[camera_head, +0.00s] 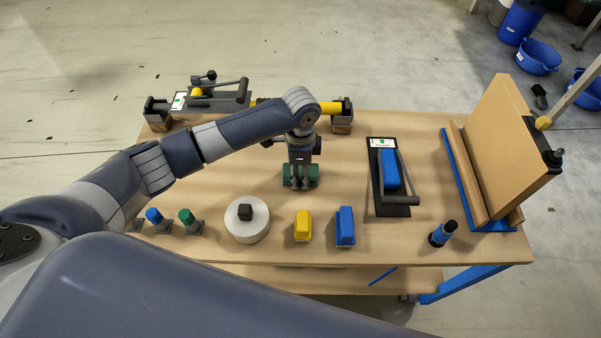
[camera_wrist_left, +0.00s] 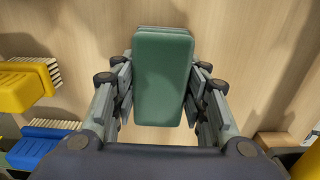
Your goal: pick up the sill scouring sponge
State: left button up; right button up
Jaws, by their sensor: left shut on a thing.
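The green scouring sponge (camera_wrist_left: 162,80) is a dark green block between the fingers of my left gripper (camera_wrist_left: 160,100) in the left wrist view. In the head view it shows as a green strip (camera_head: 313,175) at the fingertips of my left gripper (camera_head: 300,178), over the middle of the table. The gripper is shut on it, with fingers along both long sides. I cannot tell whether the sponge touches the table or is slightly above it. My right gripper is not in view.
Yellow brush (camera_head: 303,225) and blue brush (camera_head: 345,226) stand at the table's front edge, near a white disc (camera_head: 246,223) with a black block. A lever tool (camera_head: 389,172) lies right. A tilted board (camera_head: 505,145) stands far right. Bare wood surrounds the gripper.

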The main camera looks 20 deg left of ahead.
aim_at(300, 170)
pick_arm(q)
notch_tip(300, 170, up, 9)
jog(key=shift+r+b, duration=0.15)
jog(key=shift+b, duration=0.6)
jog(key=shift+r, duration=0.3)
jog(key=shift+o, duration=0.7)
jog(key=shift+c, duration=0.4)
jog(key=shift+r, duration=0.1)
